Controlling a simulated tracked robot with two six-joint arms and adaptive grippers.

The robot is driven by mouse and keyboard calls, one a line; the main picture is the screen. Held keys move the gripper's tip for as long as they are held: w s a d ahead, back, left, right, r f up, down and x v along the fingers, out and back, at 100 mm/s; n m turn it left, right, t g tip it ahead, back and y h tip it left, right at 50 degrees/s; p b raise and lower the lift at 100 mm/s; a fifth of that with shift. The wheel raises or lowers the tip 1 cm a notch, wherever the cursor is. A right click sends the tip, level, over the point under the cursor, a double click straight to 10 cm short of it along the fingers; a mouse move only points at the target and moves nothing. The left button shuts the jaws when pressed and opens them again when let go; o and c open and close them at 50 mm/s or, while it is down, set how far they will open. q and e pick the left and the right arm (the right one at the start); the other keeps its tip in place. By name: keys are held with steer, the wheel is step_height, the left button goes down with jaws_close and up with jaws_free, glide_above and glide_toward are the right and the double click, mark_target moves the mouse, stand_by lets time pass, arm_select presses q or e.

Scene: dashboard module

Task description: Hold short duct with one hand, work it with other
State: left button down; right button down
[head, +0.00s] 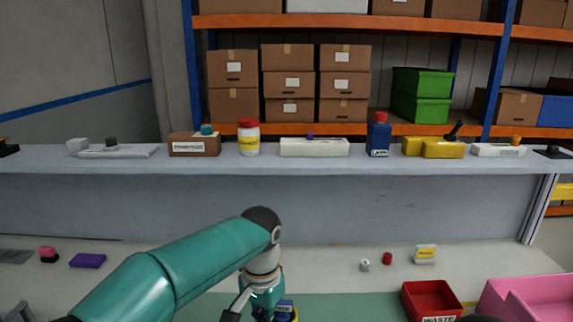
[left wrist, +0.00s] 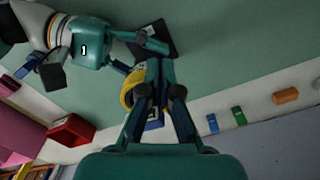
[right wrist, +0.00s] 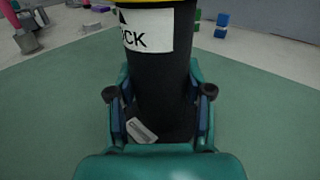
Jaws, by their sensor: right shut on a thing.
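A black duct (right wrist: 160,75) with a white label ending in "CK" and a yellow band at its top edge fills the middle of the right wrist view. My right gripper (right wrist: 160,95) is shut on it, one finger on each side. In the left wrist view my right gripper (left wrist: 148,40) is beside a dark flat-sided part. My left gripper (left wrist: 160,65) has its fingertips close together there, beside a curved yellow part (left wrist: 130,90) and a blue labelled part. I cannot tell whether it grips anything. In the head view my left gripper (head: 258,305) is low at the bottom edge, partly hidden.
A red waste bin (head: 408,300) and a pink bin (head: 520,298) stand at right. Small pieces lie on the bench, including a purple block (head: 87,260) and a red cap (head: 387,258). A raised shelf (head: 230,164) with bottles and boxes crosses behind. The green mat (right wrist: 50,115) has free room.

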steer(key=shift+f, duration=0.1)
arm_select(q)
step_height(320, 180, up, 6)
steer(key=shift+s+a, duration=0.15)
steer(key=shift+s, duration=0.05)
stand_by(0.3)
step_height(320, 180, down, 6)
steer(key=d, duration=0.1)
steer(key=shift+s+d, duration=0.3)
steer(key=shift+d, duration=0.05)
stand_by(0.6)
steer(key=shift+w+d, duration=0.1)
steer(key=shift+w, duration=0.1)
stand_by(0.6)
